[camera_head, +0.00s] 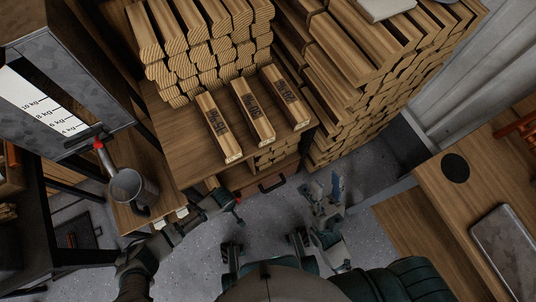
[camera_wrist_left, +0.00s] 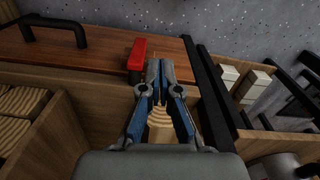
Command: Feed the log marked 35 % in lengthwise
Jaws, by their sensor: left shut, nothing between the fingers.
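Three logs with dark printed marks lie side by side on a wooden bench top (camera_head: 185,135): a left log (camera_head: 218,128), a middle log (camera_head: 252,111) and a right log (camera_head: 286,97). The marks are too small and tilted to read surely, so I cannot tell which says 35 %. My left gripper (camera_head: 230,203) is below the bench's front edge; in the left wrist view its blue fingers (camera_wrist_left: 162,80) are together and empty. My right gripper (camera_head: 328,188) is open and empty, low and right of the logs. No stove opening is recognisable.
Stacked split logs (camera_head: 205,45) stand behind the bench, with a larger pile (camera_head: 355,75) to the right. A metal cup (camera_head: 133,187) and a kg scale board (camera_head: 40,108) are at left. A wooden table (camera_head: 480,190) is at right. A red piece (camera_wrist_left: 137,54) is close to my left fingers.

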